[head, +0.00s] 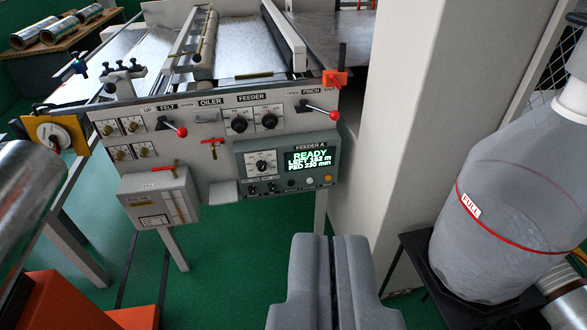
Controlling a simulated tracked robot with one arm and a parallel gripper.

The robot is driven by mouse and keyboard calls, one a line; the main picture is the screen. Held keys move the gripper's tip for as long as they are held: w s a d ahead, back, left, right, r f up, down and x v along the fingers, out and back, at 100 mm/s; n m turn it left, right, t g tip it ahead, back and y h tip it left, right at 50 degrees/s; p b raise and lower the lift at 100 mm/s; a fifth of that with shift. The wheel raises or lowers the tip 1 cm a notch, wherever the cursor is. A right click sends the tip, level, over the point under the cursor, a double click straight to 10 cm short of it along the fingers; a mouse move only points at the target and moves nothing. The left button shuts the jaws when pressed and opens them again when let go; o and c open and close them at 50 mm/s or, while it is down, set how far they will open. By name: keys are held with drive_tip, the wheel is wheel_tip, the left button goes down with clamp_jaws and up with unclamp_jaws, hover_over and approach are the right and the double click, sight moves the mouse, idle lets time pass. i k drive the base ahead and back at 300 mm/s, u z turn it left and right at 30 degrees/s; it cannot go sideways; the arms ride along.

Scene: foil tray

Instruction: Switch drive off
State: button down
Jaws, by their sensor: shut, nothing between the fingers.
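A grey machine panel (208,120) stands ahead, with controls marked FELT, OILER, FEEDER and PINCH. The FEEDER A control box (240,172) has a lit display (309,162) reading READY with green text, and a dark selector knob (262,167). No label reading "drive" is legible. A grey box (158,203) at lower left has a red handle (162,170) on top; its small labels are unreadable. My gripper (331,238) is shut and empty at the bottom centre, in front of and below the FEEDER A box, not seen touching anything.
A white column (412,110) stands right of the panel. A clear container (505,215) marked FULL sits on a black stand at right. A metal roll (25,195) and an orange part (60,300) are at left. Green floor (235,265) is open below the panel.

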sight(251, 188)
drive_tip(key=z, duration=0.3)
drive_tip(key=i, duration=0.85)
drive_tip(key=u, duration=1.85)
